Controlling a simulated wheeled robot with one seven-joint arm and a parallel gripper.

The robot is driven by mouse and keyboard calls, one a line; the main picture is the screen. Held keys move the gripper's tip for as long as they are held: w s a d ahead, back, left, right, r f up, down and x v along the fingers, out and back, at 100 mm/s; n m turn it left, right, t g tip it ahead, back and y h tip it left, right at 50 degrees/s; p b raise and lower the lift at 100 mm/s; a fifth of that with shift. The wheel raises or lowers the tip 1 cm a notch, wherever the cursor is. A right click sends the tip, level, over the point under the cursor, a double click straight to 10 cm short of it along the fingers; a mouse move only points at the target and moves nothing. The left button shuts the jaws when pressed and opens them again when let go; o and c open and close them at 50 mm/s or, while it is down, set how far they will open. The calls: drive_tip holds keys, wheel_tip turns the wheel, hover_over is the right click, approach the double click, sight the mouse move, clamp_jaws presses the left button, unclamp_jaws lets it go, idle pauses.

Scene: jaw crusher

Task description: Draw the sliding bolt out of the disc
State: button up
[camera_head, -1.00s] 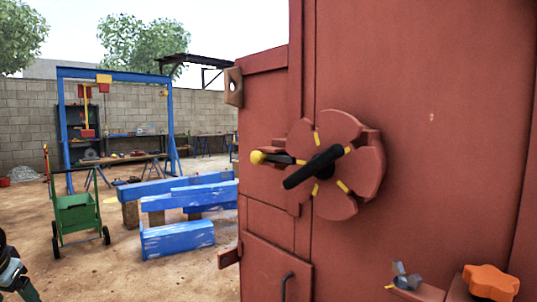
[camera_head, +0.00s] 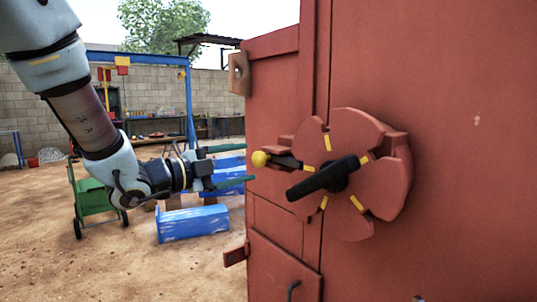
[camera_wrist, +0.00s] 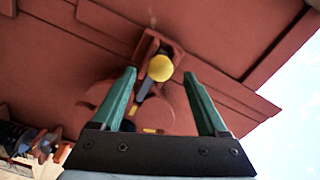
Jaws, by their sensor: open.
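The sliding bolt is a dark rod with a yellow ball knob (camera_head: 260,159) at its left end. It runs right to the red notched disc (camera_head: 372,150) on the machine's red wall. A black handle (camera_head: 325,179) crosses the disc's centre. My gripper (camera_head: 243,164) is open and empty, its green fingers pointing right toward the knob, one above and one below its height. In the wrist view the yellow knob (camera_wrist: 160,68) shows just beyond and between the two open fingertips (camera_wrist: 160,75), with no contact visible. The bolt's far end is hidden in the disc.
The red machine wall (camera_head: 450,220) fills the right side, with a small latch block (camera_head: 236,255) low on its left edge. Blue beams (camera_head: 193,223) and a green cart (camera_head: 93,197) stand on the sandy ground behind my arm. Open ground lies to the left.

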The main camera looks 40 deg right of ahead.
sight(267, 158)
drive_tip(key=d+p, duration=0.2)
drive_tip(key=d, duration=0.6)
drive_tip(key=shift+s+p, duration=0.2)
drive_tip(key=shift+p, duration=0.15)
clamp_jaws()
idle(1.0)
